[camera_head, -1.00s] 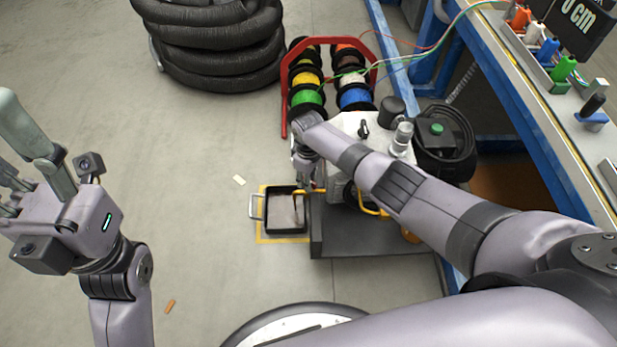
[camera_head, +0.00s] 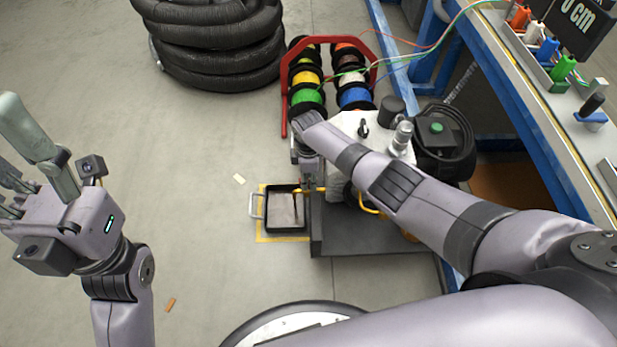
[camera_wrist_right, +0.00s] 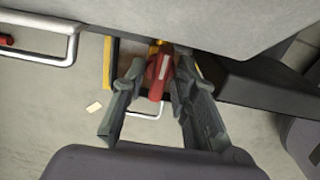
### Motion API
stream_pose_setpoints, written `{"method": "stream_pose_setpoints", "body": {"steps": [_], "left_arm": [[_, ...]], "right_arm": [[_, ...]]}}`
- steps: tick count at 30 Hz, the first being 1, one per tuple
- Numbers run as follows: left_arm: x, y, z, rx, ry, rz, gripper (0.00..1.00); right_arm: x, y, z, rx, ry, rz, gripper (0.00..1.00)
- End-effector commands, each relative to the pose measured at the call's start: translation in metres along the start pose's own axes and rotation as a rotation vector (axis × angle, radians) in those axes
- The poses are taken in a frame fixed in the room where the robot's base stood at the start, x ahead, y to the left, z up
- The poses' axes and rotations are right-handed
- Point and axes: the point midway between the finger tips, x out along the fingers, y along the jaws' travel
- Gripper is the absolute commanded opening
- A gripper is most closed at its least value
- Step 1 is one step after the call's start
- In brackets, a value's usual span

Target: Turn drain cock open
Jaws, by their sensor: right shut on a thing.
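The drain cock's red lever (camera_wrist_right: 158,72) shows in the right wrist view, with a yellow part (camera_wrist_right: 156,45) close to it. My right gripper (camera_wrist_right: 160,70) is shut on the red lever, with one grey finger on each side of it. In the head view the right gripper (camera_head: 308,184) is low at the left side of the machine (camera_head: 362,130), and the wrist hides most of the cock. My left gripper (camera_head: 10,145) is open and empty, raised at the left of the head view.
A black drip tray (camera_head: 284,231) with a metal handle lies on the floor beside the machine's dark base (camera_head: 365,243). A red rack (camera_head: 330,40) of cable spools stands behind. A workbench (camera_head: 540,110) runs along the right. Floor at the left is mostly clear.

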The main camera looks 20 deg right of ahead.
Motion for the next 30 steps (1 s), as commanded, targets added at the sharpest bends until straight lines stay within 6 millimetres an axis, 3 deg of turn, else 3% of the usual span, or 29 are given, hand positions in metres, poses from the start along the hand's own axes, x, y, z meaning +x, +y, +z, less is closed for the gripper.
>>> {"method": "stream_pose_setpoints", "body": {"steps": [12,13,15,25,30], "left_arm": [[0.0,0.0,0.0,0.001,-0.001,0.0,0.5],[0.0,0.0,0.0,0.001,-0.001,0.0,0.5],[0.0,0.0,0.0,0.001,-0.001,0.0,0.5],[-0.001,0.0,0.001,0.001,-0.005,0.002,0.5],[-0.001,0.0,0.0,0.001,-0.002,0.001,0.5]], "right_arm": [[-0.001,0.0,-0.002,-0.01,0.003,0.001,0.0],[-0.001,0.0,-0.002,-0.01,0.003,0.001,0.27],[-0.001,0.0,-0.002,-0.01,0.003,0.001,0.32],[-0.001,0.0,-0.001,-0.008,0.002,0.001,0.32],[-0.012,0.001,-0.001,-0.009,0.003,0.002,0.32]]}}
